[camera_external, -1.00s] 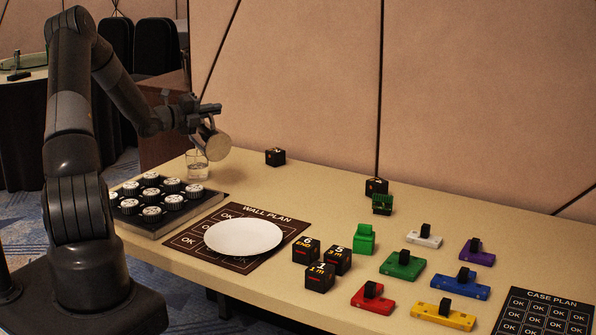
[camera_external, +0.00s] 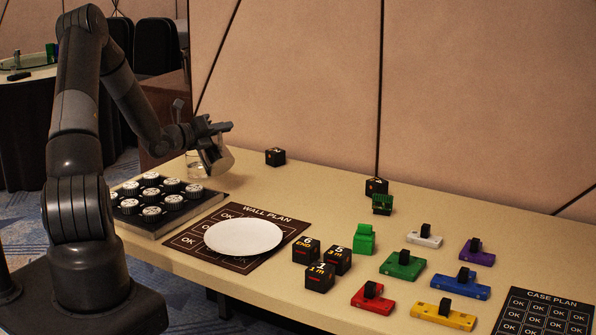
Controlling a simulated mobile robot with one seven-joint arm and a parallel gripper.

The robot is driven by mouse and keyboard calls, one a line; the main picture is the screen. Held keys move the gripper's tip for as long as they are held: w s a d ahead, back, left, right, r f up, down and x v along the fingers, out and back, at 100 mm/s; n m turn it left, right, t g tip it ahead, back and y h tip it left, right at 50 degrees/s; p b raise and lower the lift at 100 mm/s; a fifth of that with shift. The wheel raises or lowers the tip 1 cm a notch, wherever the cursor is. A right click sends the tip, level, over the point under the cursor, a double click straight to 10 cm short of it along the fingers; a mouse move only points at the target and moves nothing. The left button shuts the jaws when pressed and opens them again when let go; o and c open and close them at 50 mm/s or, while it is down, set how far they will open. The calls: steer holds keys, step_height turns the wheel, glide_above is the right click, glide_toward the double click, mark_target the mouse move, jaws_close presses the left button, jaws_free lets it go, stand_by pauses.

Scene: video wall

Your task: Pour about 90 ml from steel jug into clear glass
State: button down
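The steel jug (camera_external: 220,160) is in my gripper (camera_external: 211,146) at the back left of the table. It looks close to upright, with its lower part at or just above the table top; I cannot tell whether it touches. The clear glass (camera_external: 194,163) stands on the table just left of the jug, partly hidden behind my gripper and the jug. Some liquid seems to show low in the glass, but its level is hard to read. My fingers are closed about the jug's upper side or handle; the exact contact is hidden.
A black tray of round knobs (camera_external: 119,216) lies in front of the glass. A white plate (camera_external: 243,236) rests on the wall plan mat (camera_external: 182,240). Black cubes (camera_external: 275,157) and coloured blocks (camera_external: 401,266) stand to the right. The table between jug and cubes is clear.

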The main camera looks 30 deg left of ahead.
mark_target(228, 154)
steer(key=shift+d+f, duration=0.2)
steer(key=shift+f, duration=0.05)
steer(key=shift+m, duration=0.3)
stand_by(1.5)
steer(key=shift+s+d+f+m, duration=0.2)
steer(key=shift+d+f+m, duration=0.1)
steer(key=shift+f+m, duration=0.3)
steer(key=shift+s+d+f+m+b, duration=0.15)
steer(key=shift+d+f+m, duration=0.2)
steer(key=shift+f+m, duration=0.1)
steer(key=shift+s+d+f+m+b, duration=0.15)
steer(key=shift+d+f+m, duration=0.15)
steer(key=shift+f+m, duration=0.15)
steer(key=s+d+f+m+b, duration=0.1)
steer(key=s+d+f+m, duration=0.1)
steer(key=d+f+m, duration=0.2)
steer(key=shift+d+f+m, duration=0.25)
steer(key=shift+d+m, duration=0.5)
steer(key=shift+m, duration=0.85)
